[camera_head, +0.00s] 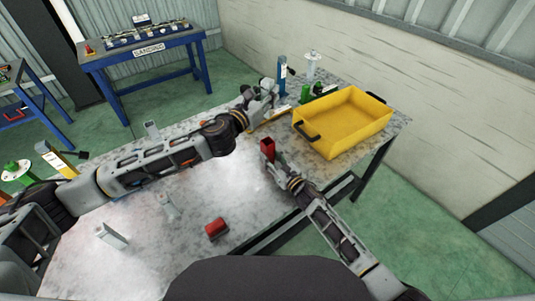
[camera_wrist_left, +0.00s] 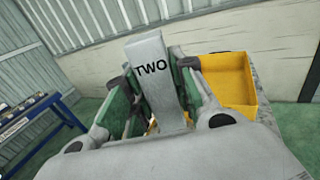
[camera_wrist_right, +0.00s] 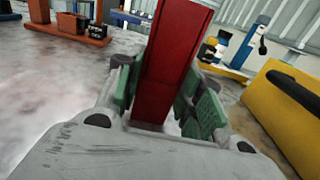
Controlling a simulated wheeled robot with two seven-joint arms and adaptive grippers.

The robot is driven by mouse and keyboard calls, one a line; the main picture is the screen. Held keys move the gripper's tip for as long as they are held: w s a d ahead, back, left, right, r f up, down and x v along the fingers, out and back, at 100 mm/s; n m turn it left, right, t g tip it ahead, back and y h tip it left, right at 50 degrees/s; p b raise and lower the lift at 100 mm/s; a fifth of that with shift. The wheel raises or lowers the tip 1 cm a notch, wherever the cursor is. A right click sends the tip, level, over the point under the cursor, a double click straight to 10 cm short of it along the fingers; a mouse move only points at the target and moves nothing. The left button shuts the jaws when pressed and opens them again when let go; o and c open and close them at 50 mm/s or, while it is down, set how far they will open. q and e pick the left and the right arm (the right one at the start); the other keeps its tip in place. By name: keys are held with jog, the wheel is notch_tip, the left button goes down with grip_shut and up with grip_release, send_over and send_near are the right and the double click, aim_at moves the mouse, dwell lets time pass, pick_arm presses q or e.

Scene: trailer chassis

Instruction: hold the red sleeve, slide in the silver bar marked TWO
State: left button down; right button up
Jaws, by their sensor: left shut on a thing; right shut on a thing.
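The silver bar marked TWO (camera_wrist_left: 158,85) is between the fingers of my left gripper (camera_wrist_left: 157,100), which is shut on it. In the head view my left gripper (camera_head: 262,92) is over the far part of the table, near the yellow bin. The bar is hard to make out there. The red sleeve (camera_wrist_right: 172,65) is in my right gripper (camera_wrist_right: 165,100), which is shut on it. In the head view the red sleeve (camera_head: 267,147) stands up from my right gripper (camera_head: 275,165), nearer than the left one. The bar and sleeve are apart.
A yellow bin (camera_head: 340,145) stands on the table's right end. Another red block (camera_head: 216,229) and grey pieces (camera_head: 110,236) (camera_head: 168,206) lie on the near table. A blue post (camera_head: 282,75) and a white-topped stand (camera_head: 312,63) are behind the left gripper.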

dwell(0.3)
pick_arm(q)
jog(key=shift+f, duration=2.85)
jog(key=shift+f, duration=2.1)
jog(key=shift+f, duration=0.6)
jog(key=c, duration=1.2)
grip_release()
jog(key=shift+r, duration=0.1)
